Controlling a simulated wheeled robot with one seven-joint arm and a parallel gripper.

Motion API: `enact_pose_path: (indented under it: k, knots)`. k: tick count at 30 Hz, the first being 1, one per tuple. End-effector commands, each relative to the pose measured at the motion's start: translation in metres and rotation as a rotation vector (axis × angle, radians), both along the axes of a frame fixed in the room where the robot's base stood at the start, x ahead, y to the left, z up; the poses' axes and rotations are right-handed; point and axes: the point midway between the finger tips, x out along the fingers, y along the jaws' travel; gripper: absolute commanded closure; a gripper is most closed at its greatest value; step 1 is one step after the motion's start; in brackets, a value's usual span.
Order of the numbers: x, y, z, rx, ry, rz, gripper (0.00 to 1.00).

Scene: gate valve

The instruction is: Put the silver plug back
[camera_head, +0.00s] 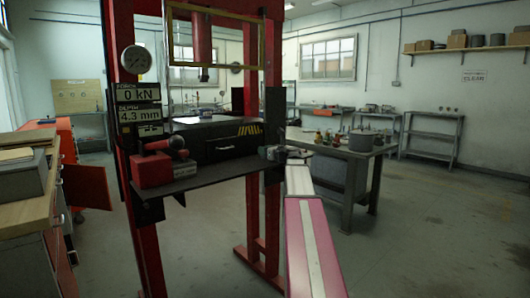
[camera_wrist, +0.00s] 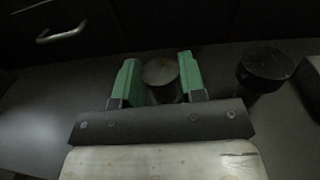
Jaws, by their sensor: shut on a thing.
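In the wrist view my gripper (camera_wrist: 158,82) has its two green fingers shut on a round grey plug (camera_wrist: 160,72), which looks silver but is dimly lit. The plug is low over or on a dark grey surface; I cannot tell whether it touches. In the head view my pink and white arm reaches to the right end of the press table (camera_head: 205,178), and my gripper (camera_head: 270,152) is small there. The plug cannot be made out in that view. A black round-topped piece (camera_wrist: 263,66) stands to the right of my gripper, apart from it.
The red press frame (camera_head: 120,215) has uprights on both sides and a ram (camera_head: 203,50) above. A red box (camera_head: 152,170) sits at the table's left end. A drawer handle (camera_wrist: 62,33) shows behind. A workbench (camera_head: 345,149) stands to the right, with open floor beyond.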

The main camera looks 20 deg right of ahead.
Motion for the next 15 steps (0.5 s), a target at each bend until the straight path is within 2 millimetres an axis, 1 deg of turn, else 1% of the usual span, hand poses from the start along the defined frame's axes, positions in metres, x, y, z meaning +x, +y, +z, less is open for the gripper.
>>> enact_pose_path:
  k: [8,15]
  knots:
    - [0.0000,0.0001,-0.0019,0.002,-0.001,0.000,1.00]
    - [0.0000,0.0002,-0.0088,0.001,0.000,0.000,1.00]
